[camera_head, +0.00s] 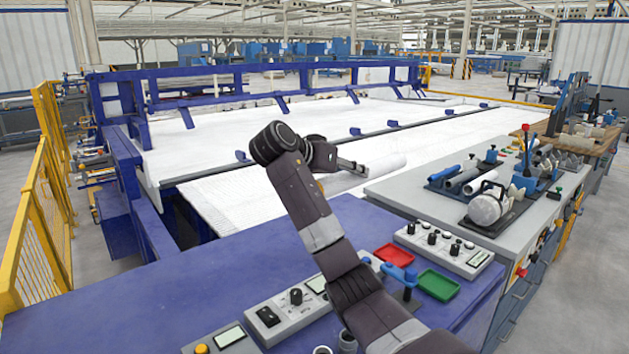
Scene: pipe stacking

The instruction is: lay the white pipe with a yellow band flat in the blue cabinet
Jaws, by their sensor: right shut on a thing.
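My right arm rises from the bottom edge, and my right gripper (352,166) is over the white bed behind the blue front counter. It is shut on a white pipe (385,165), which extends to the right from the fingers. I see no yellow band on the visible part, and the pale bed behind makes its outline hard to read. My left gripper is not in view. I cannot make out for certain which blue structure is the cabinet.
A blue counter (130,310) with control panels and red (394,255) and green (437,284) trays fills the front. A grey bench (420,194) with pipes and fittings stands at right. A blue-framed machine with a wide white bed (260,130) lies behind. Yellow railings (30,225) stand left.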

